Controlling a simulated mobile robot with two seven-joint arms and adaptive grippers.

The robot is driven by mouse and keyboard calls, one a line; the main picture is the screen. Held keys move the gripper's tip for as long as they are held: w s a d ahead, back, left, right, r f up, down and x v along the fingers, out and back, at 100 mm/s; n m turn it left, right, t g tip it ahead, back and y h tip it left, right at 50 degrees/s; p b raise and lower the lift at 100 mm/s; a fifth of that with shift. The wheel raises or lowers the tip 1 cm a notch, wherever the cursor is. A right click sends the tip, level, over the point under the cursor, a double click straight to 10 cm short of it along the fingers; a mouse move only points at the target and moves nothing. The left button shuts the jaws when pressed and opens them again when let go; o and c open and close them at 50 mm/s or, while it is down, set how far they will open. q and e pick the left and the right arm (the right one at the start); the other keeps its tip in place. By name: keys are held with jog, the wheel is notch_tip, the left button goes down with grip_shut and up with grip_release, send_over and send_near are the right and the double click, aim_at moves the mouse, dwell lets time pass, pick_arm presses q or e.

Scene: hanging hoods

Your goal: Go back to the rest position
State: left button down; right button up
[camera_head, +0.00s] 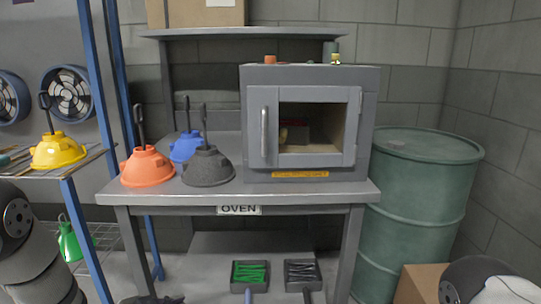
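My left arm (32,245) shows at the lower left edge, in front of the shelf rack. A dark shape (152,299) at the bottom edge may be part of my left gripper, but too little of it shows to tell its state. My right arm (485,285) shows only as a rounded link in the lower right corner; its gripper is out of view. Hoods with dark upright handles stand apart from my arms: an orange hood (147,168), a blue hood (184,148) and a dark grey hood (208,166) on the table, and a yellow hood (58,152) on the shelf.
A grey oven (257,176) with a windowed door stands on the table (300,190). A blue-posted rack (83,240) is at the left, with a green object (69,243) low down. A green barrel (425,180) and a cardboard box (418,284) stand at the right.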

pick_arm(q)
jog(key=s+f+n+g+y, duration=0.1)
jog(key=s+f+n+g, duration=0.15)
jog(key=s, duration=0.55)
jog(key=s+d+f+n+g+y, duration=0.15)
jog(key=s+f, duration=0.25)
jog(key=s, duration=0.4)
jog(key=s+f+n+g, duration=0.2)
jog(key=s+f+g, duration=0.15)
jog(key=s, duration=0.45)
jog(key=s+a+r+n+g+y, duration=0.1)
jog(key=s+g, duration=0.1)
jog(key=s, duration=0.9)
jog(key=s+a+r+n+g+y+p, duration=0.1)
jog(key=s+n+g, duration=0.1)
jog(key=s, duration=1)
jog(key=shift+r+g, duration=0.25)
jog(key=shift+g, duration=0.4)
pick_arm(e)
jog(key=shift+w+r+t, duration=0.4)
jog(key=shift+w+r, duration=0.65)
